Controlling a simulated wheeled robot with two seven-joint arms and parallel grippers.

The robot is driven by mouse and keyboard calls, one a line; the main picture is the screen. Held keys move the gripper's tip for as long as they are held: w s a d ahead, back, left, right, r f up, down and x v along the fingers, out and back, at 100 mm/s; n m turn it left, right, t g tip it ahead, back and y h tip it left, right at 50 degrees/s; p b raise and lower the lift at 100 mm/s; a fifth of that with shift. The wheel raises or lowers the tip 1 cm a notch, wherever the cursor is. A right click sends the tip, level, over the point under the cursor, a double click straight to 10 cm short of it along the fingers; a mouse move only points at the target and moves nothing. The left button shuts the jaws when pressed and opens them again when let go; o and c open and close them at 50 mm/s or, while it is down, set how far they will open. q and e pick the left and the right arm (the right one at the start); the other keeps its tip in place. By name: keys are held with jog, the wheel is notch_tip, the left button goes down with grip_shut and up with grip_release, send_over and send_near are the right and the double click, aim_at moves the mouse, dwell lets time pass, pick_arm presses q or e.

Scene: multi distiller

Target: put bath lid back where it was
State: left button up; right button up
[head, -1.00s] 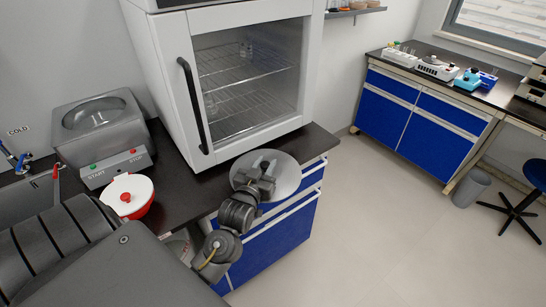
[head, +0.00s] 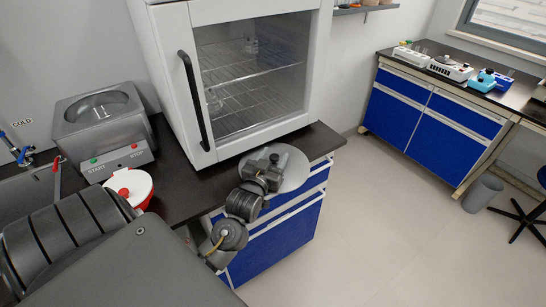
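The bath (head: 98,118) is the grey metal box on the counter at the left, with a round open top and START and STOP buttons on its front panel. The bath lid (head: 295,170) is a flat grey disc near the counter's front edge, in front of the white cabinet. My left gripper (head: 264,160) is over the disc and appears shut on its upper side; the exact grip is hidden by the fingers. The lid is well to the right of the bath. My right gripper is not in view.
A sink with a blue tap (head: 22,152) is at far left.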

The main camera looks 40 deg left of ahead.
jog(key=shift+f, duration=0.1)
pick_arm(q)
jog(key=shift+f+b, duration=0.15)
jog(key=shift+b, duration=0.25)
jog(key=shift+s, duration=0.2)
jog(key=b+v, duration=0.2)
jog(key=v, duration=0.7)
jog(key=shift+s+d, duration=0.1)
jog(key=shift+s, duration=0.05)
jog(key=shift+s+d, duration=0.1)
jog(key=shift+s, duration=0.5)
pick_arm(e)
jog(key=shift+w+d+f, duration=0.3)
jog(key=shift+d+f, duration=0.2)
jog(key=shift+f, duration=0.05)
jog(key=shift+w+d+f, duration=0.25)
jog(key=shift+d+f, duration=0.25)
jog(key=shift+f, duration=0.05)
